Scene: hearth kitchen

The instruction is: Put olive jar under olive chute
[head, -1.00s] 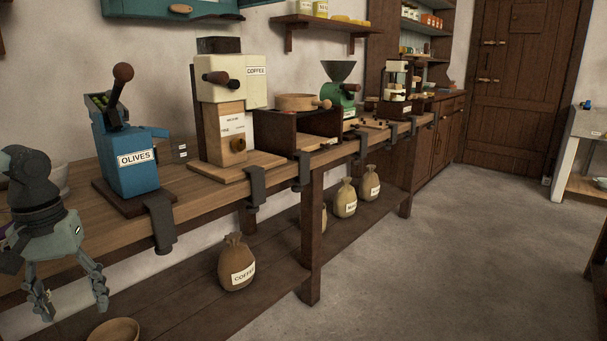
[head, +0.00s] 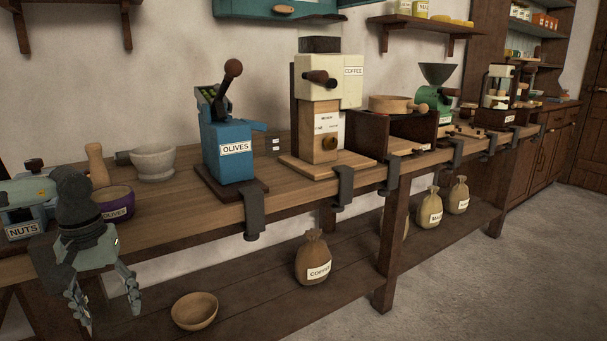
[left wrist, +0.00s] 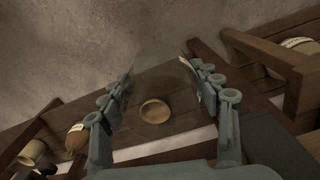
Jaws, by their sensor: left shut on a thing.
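The blue olive machine (head: 230,155), labelled OLIVES, stands on the counter; a short blue chute (head: 258,126) sticks out from its right side. My left gripper (head: 106,308) is in front of the counter edge, left of and lower than the machine. Its fingers are spread around a faint see-through thing, which looks like a clear glass jar (left wrist: 158,80) in the left wrist view. Its outline is hard to make out, and its label cannot be read. A purple bowl-like pot (head: 116,205), also labelled OLIVES, stands on the counter behind the gripper. My right gripper is not seen.
A NUTS machine (head: 28,205), a mortar (head: 153,162) and a coffee machine (head: 320,110) stand on the counter. Dark clamps (head: 254,213) hang over its front edge. A wooden bowl (head: 195,311) and a coffee sack (head: 313,258) sit on the lower shelf. Floor at right is clear.

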